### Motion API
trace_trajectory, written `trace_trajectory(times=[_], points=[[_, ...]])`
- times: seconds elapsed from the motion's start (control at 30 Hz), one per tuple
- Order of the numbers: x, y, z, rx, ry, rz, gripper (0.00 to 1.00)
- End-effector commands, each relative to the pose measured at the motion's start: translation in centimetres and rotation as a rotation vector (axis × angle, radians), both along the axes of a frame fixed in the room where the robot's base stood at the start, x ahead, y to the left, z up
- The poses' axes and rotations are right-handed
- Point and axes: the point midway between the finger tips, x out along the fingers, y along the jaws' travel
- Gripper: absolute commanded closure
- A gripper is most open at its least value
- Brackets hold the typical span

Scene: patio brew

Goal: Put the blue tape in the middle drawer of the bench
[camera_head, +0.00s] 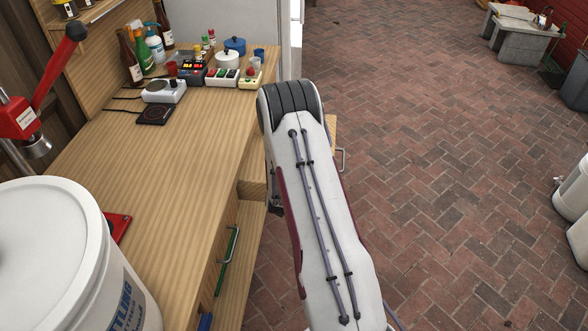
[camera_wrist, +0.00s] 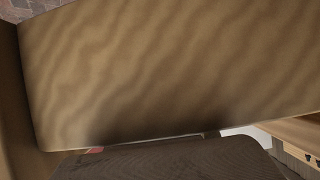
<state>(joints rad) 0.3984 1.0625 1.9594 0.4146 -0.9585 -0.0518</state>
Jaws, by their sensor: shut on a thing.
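My gripper shows in the wrist view as a dark shape (camera_wrist: 165,160) along the bottom edge. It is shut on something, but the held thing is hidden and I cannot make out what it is. A broad wood surface (camera_wrist: 170,65), probably the inside of a drawer, fills most of that view very close up. In the head view, an open drawer with a metal handle (camera_head: 341,160) juts from the bench (camera_head: 190,155) to the right, partly covered by my arm. I cannot make out the blue tape in either view.
A white bucket (camera_head: 50,240) stands at the bench's near end. A green-toned handle (camera_head: 228,258) and a small blue item (camera_head: 205,321) show on the bench's side. A scale (camera_head: 163,90), bottles and small devices crowd the far end. The brick floor (camera_head: 430,160) is open to the right.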

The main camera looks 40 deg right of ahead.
Motion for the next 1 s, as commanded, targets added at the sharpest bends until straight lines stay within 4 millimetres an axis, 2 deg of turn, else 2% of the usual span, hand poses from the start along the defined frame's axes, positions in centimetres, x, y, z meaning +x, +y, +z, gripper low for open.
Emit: trace_trajectory(times=[0.47,0.5,0.57,1.0], points=[[0.0,0.0,-0.9,0.001,0.001,0.0,0.79],[-0.1,0.0,-0.9,0.002,0.002,0.0,0.59],[-0.1,0.0,-1.0,0.003,0.003,0.0,0.44],[-0.2,0.0,-1.1,0.007,0.007,-0.002,0.44]])
